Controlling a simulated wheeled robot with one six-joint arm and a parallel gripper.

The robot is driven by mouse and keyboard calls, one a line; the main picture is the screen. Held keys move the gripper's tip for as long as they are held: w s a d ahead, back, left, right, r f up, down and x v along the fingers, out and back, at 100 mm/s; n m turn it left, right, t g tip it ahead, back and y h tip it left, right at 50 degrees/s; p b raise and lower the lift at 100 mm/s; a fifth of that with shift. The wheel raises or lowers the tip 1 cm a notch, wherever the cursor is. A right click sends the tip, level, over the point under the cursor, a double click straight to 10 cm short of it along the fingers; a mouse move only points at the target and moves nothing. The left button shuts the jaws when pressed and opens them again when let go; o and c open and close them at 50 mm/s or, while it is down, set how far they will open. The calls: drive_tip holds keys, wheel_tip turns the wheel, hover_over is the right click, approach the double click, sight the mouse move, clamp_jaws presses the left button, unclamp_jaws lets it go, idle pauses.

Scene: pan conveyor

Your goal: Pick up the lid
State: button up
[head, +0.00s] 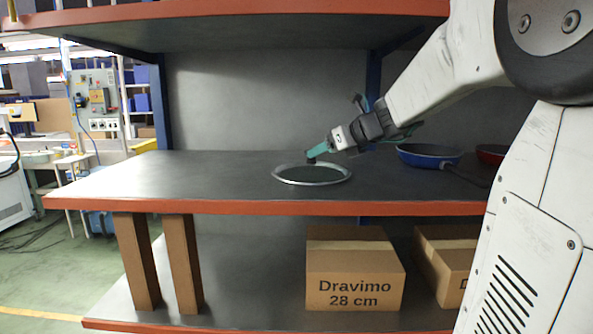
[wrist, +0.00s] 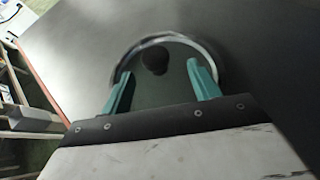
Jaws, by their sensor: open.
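The lid (head: 300,180) lies flat on the grey shelf, a round glass disc with a silver metal rim. In the wrist view the lid (wrist: 174,87) shows its dark round knob (wrist: 155,60) near the middle. My gripper (head: 311,157) reaches down from the right over the lid's far side. In the wrist view its two teal fingers (wrist: 161,76) are spread apart, with the knob between and a little beyond their tips. The jaws are open and hold nothing. I cannot tell the exact height of the fingers above the lid.
The grey shelf (head: 150,180) with its orange edge is clear left of the lid. A blue pan (head: 430,155) and a red pan (head: 490,151) stand to the right. An upper shelf (head: 230,30) hangs above. A cardboard box (head: 354,275) sits below.

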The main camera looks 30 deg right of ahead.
sight(317, 165)
drive_tip(key=x, duration=0.3)
drive_tip(key=shift+w+a+f, duration=0.1)
drive_tip(key=shift+a+f, duration=0.05)
drive_tip(key=shift+a, duration=0.05)
drive_tip(key=shift+a, duration=0.1)
drive_tip(key=shift+c, duration=0.3)
clamp_jaws()
